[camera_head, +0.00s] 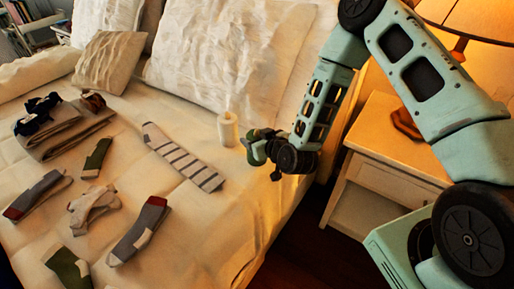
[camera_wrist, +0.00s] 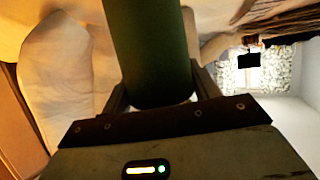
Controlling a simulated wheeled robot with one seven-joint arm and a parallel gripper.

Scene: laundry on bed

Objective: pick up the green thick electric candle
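The green thick electric candle (camera_wrist: 155,50) is a dark green cylinder. It fills the upper middle of the wrist view, and its far end runs out of the frame. My gripper (camera_wrist: 160,92) has a finger along each side of the candle, seemingly pressed against it. In the head view my gripper (camera_head: 262,148) is at the right side of the bed, and a small green part of the candle (camera_head: 257,153) shows there. The arm partly hides it. I cannot tell whether the candle touches the bed.
A white cylinder with a thin top (camera_head: 228,130) stands on the bed just left of my gripper. A striped sock (camera_head: 183,157) and several other socks lie on the white bed (camera_head: 190,235). Pillows (camera_head: 228,55) are behind. A nightstand (camera_head: 385,150) stands to the right.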

